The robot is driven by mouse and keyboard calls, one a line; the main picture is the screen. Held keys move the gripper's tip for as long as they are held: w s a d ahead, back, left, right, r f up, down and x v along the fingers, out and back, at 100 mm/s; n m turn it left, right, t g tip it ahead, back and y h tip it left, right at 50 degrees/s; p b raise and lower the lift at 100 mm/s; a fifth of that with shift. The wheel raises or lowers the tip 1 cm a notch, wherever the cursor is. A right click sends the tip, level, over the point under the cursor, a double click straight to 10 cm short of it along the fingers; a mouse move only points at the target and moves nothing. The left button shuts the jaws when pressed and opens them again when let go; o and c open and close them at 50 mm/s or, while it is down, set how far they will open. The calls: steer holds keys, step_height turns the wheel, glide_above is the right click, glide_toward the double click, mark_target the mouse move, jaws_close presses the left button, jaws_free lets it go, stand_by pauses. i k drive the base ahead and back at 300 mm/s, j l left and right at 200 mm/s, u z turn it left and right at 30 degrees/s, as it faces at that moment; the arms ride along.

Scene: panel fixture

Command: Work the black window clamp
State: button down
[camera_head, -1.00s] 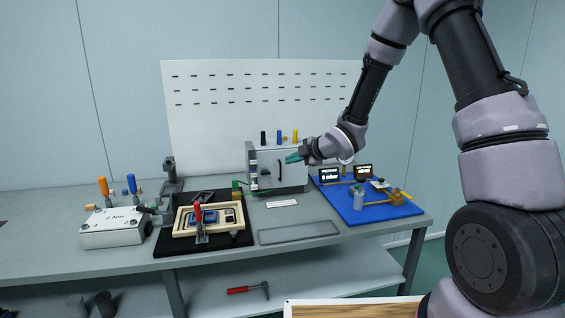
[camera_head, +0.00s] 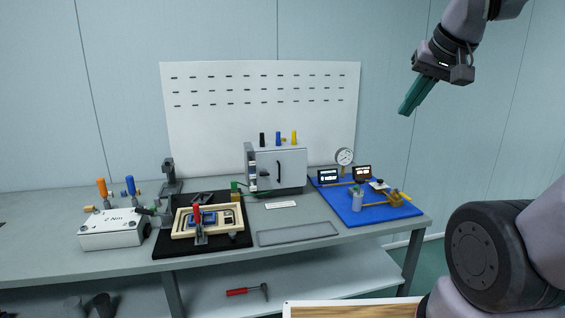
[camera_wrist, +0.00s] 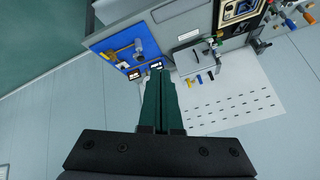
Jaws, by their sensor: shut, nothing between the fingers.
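A pale framed window panel (camera_head: 182,232) lies on a black mat (camera_head: 170,250) at the left of the bench. I cannot tell for sure which is the black window clamp. The panel shows partly at the top of the wrist view (camera_wrist: 228,14). My gripper (camera_head: 405,110) has green fingers held together, empty, high in the air right of the pegboard, far from the panel. Its fingers also show in the wrist view (camera_wrist: 157,78).
A grey cabinet (camera_head: 291,172) with black, blue and yellow knobs stands mid-bench before a white pegboard (camera_head: 260,115). A blue board (camera_head: 372,212) with a gauge (camera_head: 344,156) and displays is at the right. A flat grey tray (camera_head: 297,234) lies in front.

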mark_target(142, 211)
steer(key=i+j+u, duration=0.1)
steer(key=j+u, duration=0.15)
steer(key=j, duration=0.15)
steer(key=i+j+u, duration=0.1)
steer(key=j+u, duration=0.15)
steer(key=i+j+u, duration=0.2)
steer(key=j, duration=0.25)
steer(key=i+j+u, duration=0.25)
steer(key=k+j, duration=0.05)
steer(key=k, duration=0.05)
